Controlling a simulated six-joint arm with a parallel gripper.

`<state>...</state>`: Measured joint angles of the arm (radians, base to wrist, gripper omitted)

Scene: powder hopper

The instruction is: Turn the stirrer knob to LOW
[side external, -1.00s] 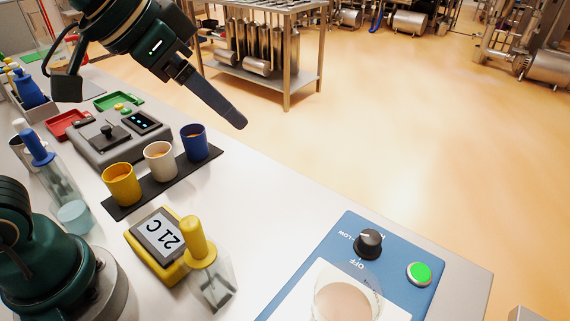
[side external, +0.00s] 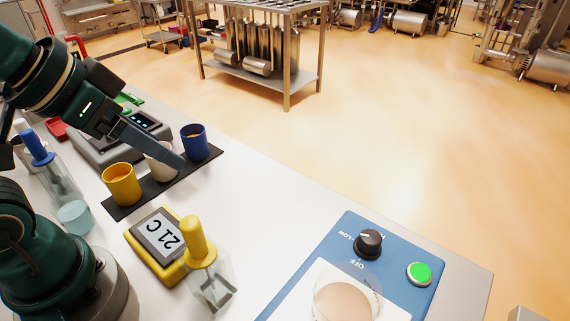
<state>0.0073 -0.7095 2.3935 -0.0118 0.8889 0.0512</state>
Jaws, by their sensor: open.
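The stirrer knob (side external: 369,243) is black with a white mark on its upper left. It sits on the blue stirrer base (side external: 400,291) at the lower right. LOW is printed left of the knob, OFF below it, and another label is partly hidden behind it. The mark's exact setting is too small to tell. My gripper (side external: 176,160) is seen side-on above the cup strip at the left, in front of the white cup and well away from the knob. It is open, with nothing visible held.
A green button (side external: 419,273) is right of the knob, and a glass beaker (side external: 345,301) stands on the base's white plate. A yellow cup (side external: 122,186), a blue cup (side external: 195,143), a 21 C meter (side external: 157,236) and a yellow-topped bottle (side external: 211,282) stand left. The table between is clear.

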